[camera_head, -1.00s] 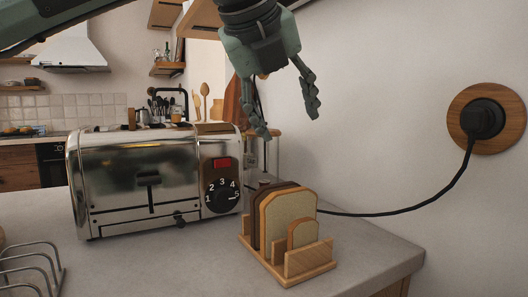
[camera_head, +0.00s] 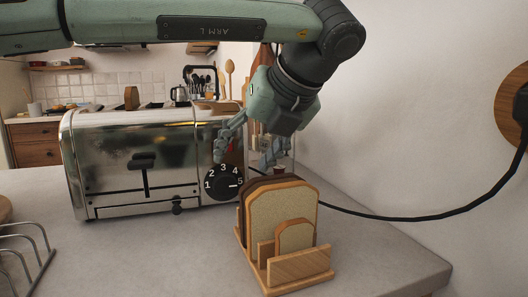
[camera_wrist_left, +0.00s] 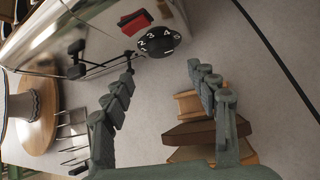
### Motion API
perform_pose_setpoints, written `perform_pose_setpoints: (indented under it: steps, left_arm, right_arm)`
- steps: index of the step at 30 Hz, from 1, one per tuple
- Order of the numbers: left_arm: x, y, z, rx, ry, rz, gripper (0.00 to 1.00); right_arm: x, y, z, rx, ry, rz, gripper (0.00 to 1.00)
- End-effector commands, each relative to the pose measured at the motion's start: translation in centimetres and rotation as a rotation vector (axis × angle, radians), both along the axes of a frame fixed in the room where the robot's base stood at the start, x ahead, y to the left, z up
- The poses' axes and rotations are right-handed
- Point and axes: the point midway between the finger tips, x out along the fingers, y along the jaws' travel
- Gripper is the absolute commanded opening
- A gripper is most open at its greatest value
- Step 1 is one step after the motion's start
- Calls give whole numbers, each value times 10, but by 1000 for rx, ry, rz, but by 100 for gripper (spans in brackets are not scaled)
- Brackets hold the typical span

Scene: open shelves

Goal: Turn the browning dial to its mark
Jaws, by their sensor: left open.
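The browning dial (camera_head: 222,184) is a black knob numbered 1 to 5 on the right end of the chrome toaster's front (camera_head: 105,150). Its white pointer line lies toward 5. In the left wrist view, the dial (camera_wrist_left: 159,41) shows beyond the gap between the fingertips (camera_wrist_left: 162,70), apart from both. The red switch (camera_wrist_left: 135,22) is beside it. My right gripper is not in view.
A wooden holder with bread-shaped boards (camera_head: 283,220) stands close in front, right of the dial. A wire rack (camera_head: 28,255) is at the left. A black cord (camera_head: 400,217) runs to the wall socket. The grey counter between is clear.

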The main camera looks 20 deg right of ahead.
Motion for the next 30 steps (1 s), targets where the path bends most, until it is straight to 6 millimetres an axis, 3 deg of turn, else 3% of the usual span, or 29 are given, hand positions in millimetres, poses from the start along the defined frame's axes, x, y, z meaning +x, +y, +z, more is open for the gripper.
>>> perform_pose_setpoints:
  steps: [7, 17, 30]
  left_arm:
    - [8, 3, -11, 0, 3, 1, 59]
    - [38, 13, -46, -1, 2, 1, 59]
    - [55, 19, -65, -1, 2, 0, 59]
  right_arm:
    - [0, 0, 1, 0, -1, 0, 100]
    - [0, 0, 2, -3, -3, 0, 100]
    - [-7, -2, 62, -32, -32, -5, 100]
